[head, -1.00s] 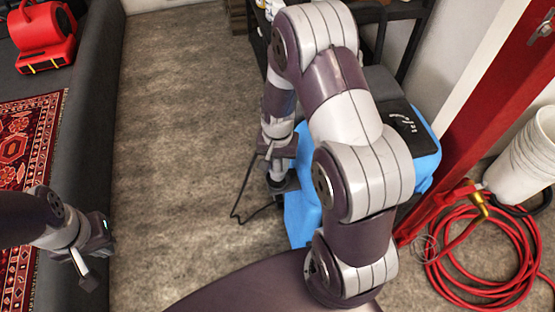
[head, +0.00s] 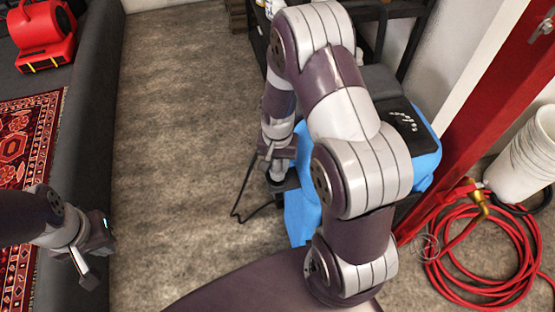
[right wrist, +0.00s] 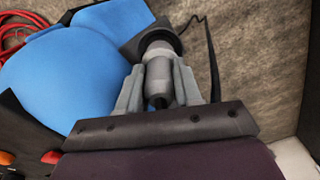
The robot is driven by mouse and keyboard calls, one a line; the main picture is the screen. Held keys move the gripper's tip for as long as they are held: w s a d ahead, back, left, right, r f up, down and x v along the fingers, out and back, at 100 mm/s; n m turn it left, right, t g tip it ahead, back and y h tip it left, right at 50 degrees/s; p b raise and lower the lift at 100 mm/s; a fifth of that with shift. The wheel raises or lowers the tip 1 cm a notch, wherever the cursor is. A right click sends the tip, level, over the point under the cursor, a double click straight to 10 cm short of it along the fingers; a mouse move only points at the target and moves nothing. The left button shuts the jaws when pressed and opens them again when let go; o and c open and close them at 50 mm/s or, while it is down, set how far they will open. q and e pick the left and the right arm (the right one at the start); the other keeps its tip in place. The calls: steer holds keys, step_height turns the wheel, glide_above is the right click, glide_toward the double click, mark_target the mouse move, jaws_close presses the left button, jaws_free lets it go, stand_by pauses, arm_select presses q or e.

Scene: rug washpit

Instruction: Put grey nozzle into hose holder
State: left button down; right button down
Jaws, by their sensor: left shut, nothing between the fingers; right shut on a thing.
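The grey nozzle (right wrist: 160,78) is clamped between the fingers of my right gripper (right wrist: 158,90). Its far end meets a dark round piece (right wrist: 158,40), which looks like the hose holder, beside the blue machine. I cannot tell whether the nozzle's end is inside it or only against it. In the head view my right gripper (head: 278,160) is low at the blue machine's left side, and the dark round piece (head: 284,183) shows just below it. My left gripper (head: 92,272) is shut and empty at the lower left, near the dark wall.
The blue machine (head: 300,218) stands right of my right gripper, with a black cable (head: 238,200) on the floor beside it. A red hose (head: 450,285), a red post (head: 480,110) and white buckets (head: 525,160) are at the right. The brown floor (head: 180,150) is clear.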

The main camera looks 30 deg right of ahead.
steer(key=shift+f+b, duration=0.75)
steer(key=shift+f, duration=0.55)
steer(key=c, duration=0.7)
jaws_free()
steer(key=shift+r, duration=0.15)
step_height(320, 180, up, 12)
steer(key=shift+r+p, duration=0.25)
steer(key=shift+p, duration=0.7)
